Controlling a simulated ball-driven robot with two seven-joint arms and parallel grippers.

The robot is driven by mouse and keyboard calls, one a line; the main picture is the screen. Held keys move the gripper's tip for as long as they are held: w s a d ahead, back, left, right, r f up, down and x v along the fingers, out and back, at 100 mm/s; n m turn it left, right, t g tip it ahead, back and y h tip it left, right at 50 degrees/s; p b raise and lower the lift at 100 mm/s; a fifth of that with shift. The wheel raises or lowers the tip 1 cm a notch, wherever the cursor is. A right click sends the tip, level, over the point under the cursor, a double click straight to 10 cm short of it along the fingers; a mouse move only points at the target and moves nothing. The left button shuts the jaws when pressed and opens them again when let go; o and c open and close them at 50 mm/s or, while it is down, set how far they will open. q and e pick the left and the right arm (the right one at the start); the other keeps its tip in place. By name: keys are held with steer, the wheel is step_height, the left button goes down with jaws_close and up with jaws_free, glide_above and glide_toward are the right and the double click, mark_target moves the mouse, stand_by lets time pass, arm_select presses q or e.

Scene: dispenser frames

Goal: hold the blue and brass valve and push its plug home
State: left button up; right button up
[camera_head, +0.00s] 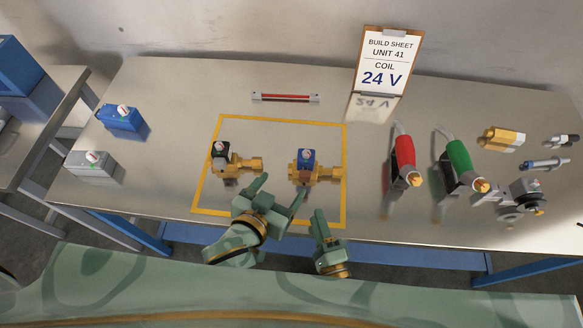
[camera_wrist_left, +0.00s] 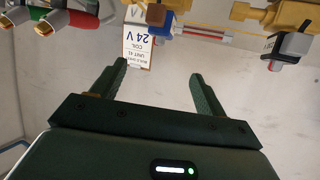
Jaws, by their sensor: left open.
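The blue and brass valve (camera_head: 328,174) lies on the table inside the right part of the yellow outline. Its blue block, with a small pale mark on top, stands on the brass body. It also shows at the top of the left wrist view (camera_wrist_left: 168,29), partly cut off. I cannot make out its plug separately. My left gripper (camera_head: 282,187) is open and empty, just in front of the valve and to its left, apart from it. It also shows in the left wrist view (camera_wrist_left: 158,68). My right gripper (camera_head: 318,213) is in front of the valve near the table's front edge; its jaw gap is not visible.
A black and brass valve (camera_head: 240,164) lies left in the yellow outline (camera_head: 198,190). Blue (camera_head: 122,117) and grey (camera_head: 92,163) blocks are far left. Red (camera_head: 405,150) and green (camera_head: 459,155) handled tools stand right. A build sheet (camera_head: 386,60) reading 24 V stands behind.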

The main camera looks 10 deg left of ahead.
mark_target(304, 157)
arm_select(q)
steer(key=x, duration=1.4)
steer(key=shift+w+f, duration=0.15)
steer(key=shift+w, duration=0.1)
steer(key=shift+c, duration=0.3)
steer(key=c, duration=1.4)
steer(key=shift+f, duration=0.1)
steer(key=shift+s+f, duration=0.15)
